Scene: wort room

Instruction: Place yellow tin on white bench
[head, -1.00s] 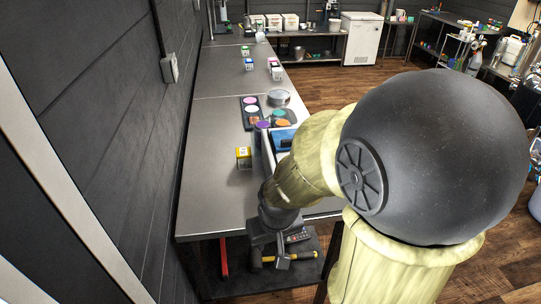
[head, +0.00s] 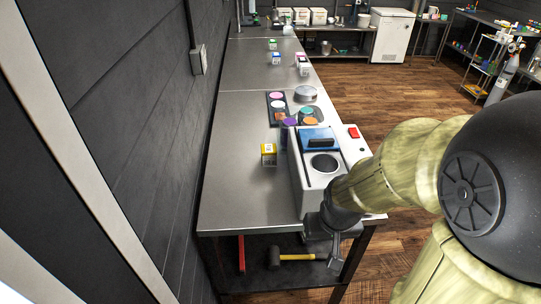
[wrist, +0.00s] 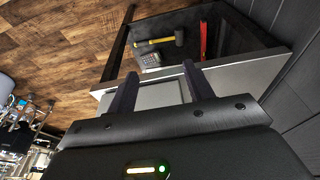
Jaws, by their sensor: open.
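A small yellow tin (head: 268,155), with a pale label, stands on the steel-grey bench (head: 236,195) along the wall, left of a white appliance. My gripper (head: 335,238) is at the bench's near right corner, below and in front of the appliance, apart from the tin. In the wrist view, its two dark fingers (wrist: 160,75) are spread with nothing between them, and the tin is not seen. No bench that is clearly white shows; the long one looks grey metal.
The white appliance (head: 320,170) with a blue panel stands close right of the tin. Coloured discs (head: 290,113) and a round metal tin (head: 305,94) lie behind. A hammer (head: 290,257) lies on the lower shelf. The bench left and front of the tin is clear.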

